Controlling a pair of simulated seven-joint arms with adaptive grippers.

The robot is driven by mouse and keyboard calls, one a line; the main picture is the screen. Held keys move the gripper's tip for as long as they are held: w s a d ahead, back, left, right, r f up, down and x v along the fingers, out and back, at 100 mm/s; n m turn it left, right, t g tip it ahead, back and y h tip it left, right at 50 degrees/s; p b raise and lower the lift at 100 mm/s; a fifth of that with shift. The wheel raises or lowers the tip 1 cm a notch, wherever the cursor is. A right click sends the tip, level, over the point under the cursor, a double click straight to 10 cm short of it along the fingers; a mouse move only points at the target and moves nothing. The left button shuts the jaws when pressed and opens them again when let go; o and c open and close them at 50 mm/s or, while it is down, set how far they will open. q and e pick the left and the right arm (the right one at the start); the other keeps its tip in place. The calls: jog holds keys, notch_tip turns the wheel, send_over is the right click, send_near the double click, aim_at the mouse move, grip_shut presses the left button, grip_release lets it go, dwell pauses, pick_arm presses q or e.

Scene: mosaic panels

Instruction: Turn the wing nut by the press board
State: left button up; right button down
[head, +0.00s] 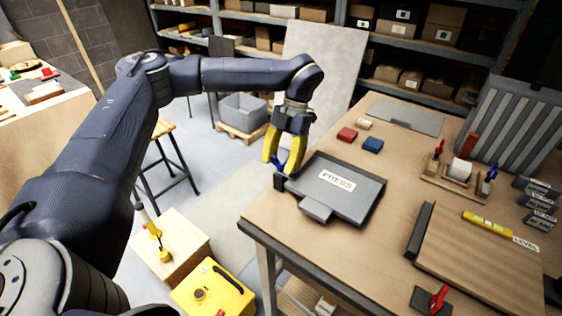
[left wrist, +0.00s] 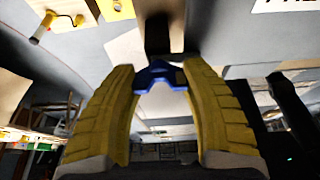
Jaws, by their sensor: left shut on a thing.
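The press board (head: 345,190) is a dark grey tray-like panel with a white label reading PRESS. It lies at the left edge of the table. A blue wing nut (head: 279,168) sits at a dark block on the board's left side. My left gripper (head: 282,164) reaches down over it with yellow fingers. In the left wrist view the two yellow fingertips close on the blue wing nut (left wrist: 158,76) from both sides. The fingers partly hide the nut in the head view. My right gripper is in neither view.
A wooden board with a yellow level (head: 487,222) lies to the right. A holder with a white roll (head: 459,170) stands behind it. A yellow case (head: 213,290) sits below the table's left edge.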

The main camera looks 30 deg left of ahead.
pick_arm(q)
jog(key=shift+s+f, duration=0.15)
jog(key=shift+s, duration=0.05)
jog(key=o, duration=1.4)
jog(key=v, duration=1.2)
jog(key=shift+w, duration=0.15)
